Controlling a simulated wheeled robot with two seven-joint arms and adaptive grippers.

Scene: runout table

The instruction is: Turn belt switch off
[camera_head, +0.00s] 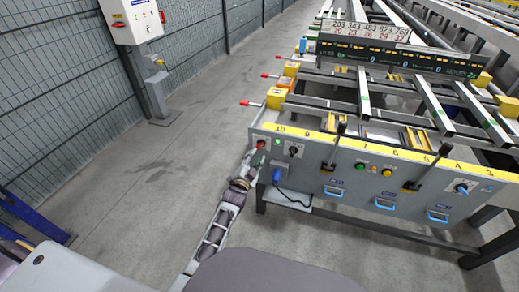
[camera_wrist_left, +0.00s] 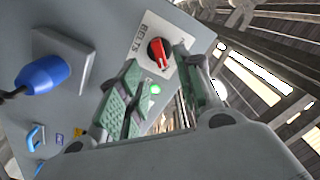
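The belt switch (camera_wrist_left: 157,53) is a red rotary knob on a white plate marked BELTS, seen in the left wrist view. A lit green lamp (camera_wrist_left: 155,88) is beside it. In the head view, a red spot at the left end of the grey panel (camera_head: 325,165) appears to be this switch (camera_head: 261,143). My left gripper (camera_head: 257,158) is close to that end of the panel. In the left wrist view my left gripper (camera_wrist_left: 157,58) has its green-padded fingers apart, one on each side of the knob. I cannot tell whether they touch it. My right gripper is not in view.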

